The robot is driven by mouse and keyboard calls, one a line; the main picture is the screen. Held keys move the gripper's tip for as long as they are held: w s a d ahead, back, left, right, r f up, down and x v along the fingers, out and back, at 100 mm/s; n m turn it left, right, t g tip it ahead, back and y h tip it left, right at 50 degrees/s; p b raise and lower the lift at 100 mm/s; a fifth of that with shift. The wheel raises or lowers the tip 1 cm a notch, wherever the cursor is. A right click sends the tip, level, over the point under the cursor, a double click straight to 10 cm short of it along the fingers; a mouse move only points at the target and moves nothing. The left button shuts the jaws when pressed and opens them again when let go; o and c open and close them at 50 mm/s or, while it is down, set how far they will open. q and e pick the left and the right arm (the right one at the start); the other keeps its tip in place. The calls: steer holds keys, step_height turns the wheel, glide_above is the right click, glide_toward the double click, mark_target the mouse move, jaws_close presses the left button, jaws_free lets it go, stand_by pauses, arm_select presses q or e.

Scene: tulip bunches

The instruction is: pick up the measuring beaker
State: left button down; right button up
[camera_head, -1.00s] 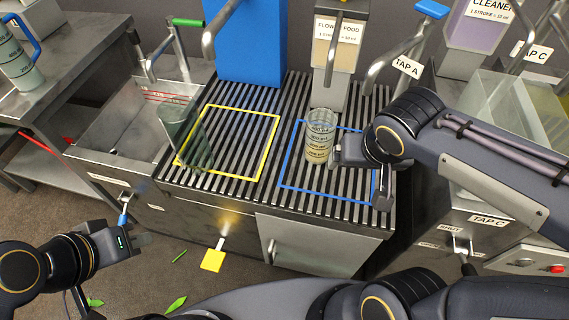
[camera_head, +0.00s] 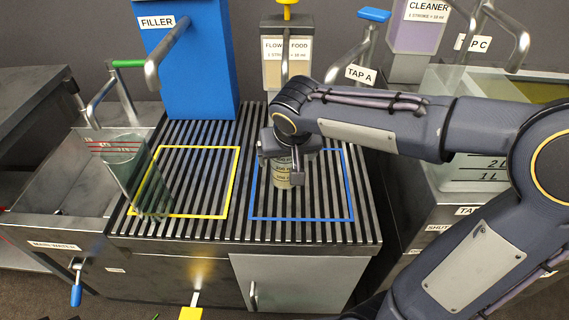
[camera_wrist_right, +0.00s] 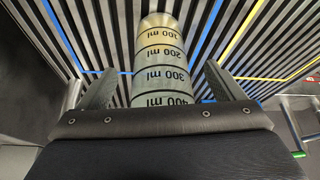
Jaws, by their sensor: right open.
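The measuring beaker (camera_head: 282,178) is a clear vessel with dark ml marks and a yellowish tint. It stands inside the blue outline on the slatted rack, and my right gripper hides its upper part in the head view. In the right wrist view the beaker (camera_wrist_right: 160,62) shows marks from 100 to 400 ml and lies between my two fingers. My right gripper (camera_head: 287,150) is open, with a finger on each side of the beaker; in the wrist view (camera_wrist_right: 160,88) a gap shows at the right finger. My left gripper is not in view.
A tilted-looking greenish clear vessel (camera_head: 127,172) stands at the left by the yellow outline (camera_head: 238,165). Behind the rack are the blue filler (camera_head: 190,75) and the flower food dispenser (camera_head: 286,60). A sink (camera_head: 60,185) lies left, and a clear tank (camera_head: 470,170) right.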

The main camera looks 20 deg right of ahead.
steer(key=w, duration=0.2)
steer(key=w+d+f+b, duration=0.1)
steer(key=shift+w, duration=0.4)
steer(key=shift+c, duration=0.2)
steer(key=c, duration=1)
steer(key=shift+r, duration=0.1)
steer(key=shift+c, duration=0.2)
